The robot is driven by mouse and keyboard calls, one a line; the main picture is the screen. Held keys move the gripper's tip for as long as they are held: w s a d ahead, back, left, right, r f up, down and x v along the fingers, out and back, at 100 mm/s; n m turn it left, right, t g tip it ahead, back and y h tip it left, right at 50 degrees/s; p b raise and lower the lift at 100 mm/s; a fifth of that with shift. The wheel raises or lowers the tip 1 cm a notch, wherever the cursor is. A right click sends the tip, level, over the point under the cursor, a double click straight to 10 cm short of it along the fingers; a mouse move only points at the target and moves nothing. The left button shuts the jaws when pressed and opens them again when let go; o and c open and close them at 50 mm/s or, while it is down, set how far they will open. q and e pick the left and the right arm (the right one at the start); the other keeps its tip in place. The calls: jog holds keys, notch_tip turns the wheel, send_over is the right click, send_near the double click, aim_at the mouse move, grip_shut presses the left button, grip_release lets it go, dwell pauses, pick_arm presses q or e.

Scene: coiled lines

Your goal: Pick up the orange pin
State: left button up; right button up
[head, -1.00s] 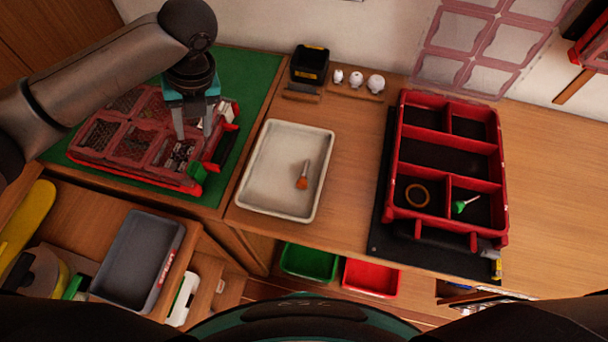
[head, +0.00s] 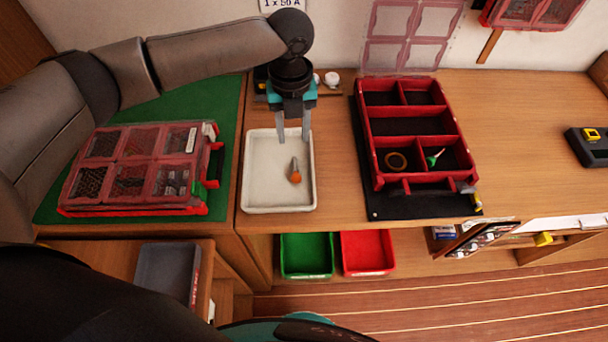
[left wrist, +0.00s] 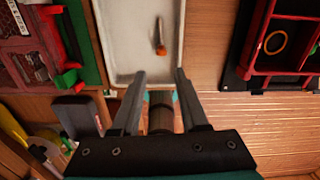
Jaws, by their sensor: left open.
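The orange pin (head: 295,176) lies in the white tray (head: 278,205), right of the tray's middle. It has an orange end toward the near side and a thin grey shank pointing away. In the left wrist view the orange pin (left wrist: 160,48) lies ahead of the fingertips, roughly midway between them. My left gripper (head: 293,138) is open and empty above the far part of the tray, with its fingers pointing down. In the left wrist view its two fingers (left wrist: 160,74) are spread apart. My right gripper is not in view.
A red divided case (head: 420,146) stands open to the right on a black mat, holding a ring and a green pin. A closed red case (head: 135,165) lies on the green mat at left. Green (head: 306,256) and red (head: 366,254) bins sit below the bench edge.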

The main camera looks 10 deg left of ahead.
pick_arm(q)
send_over(296, 174)
jog(key=f, duration=0.9)
jog(key=shift+w+a+f, duration=0.15)
jog(key=shift+w+a, duration=0.05)
jog(key=shift+d+f+b, duration=0.1)
jog(key=shift+f+b, duration=0.25)
jog(key=shift+f, duration=2.25)
grip_shut()
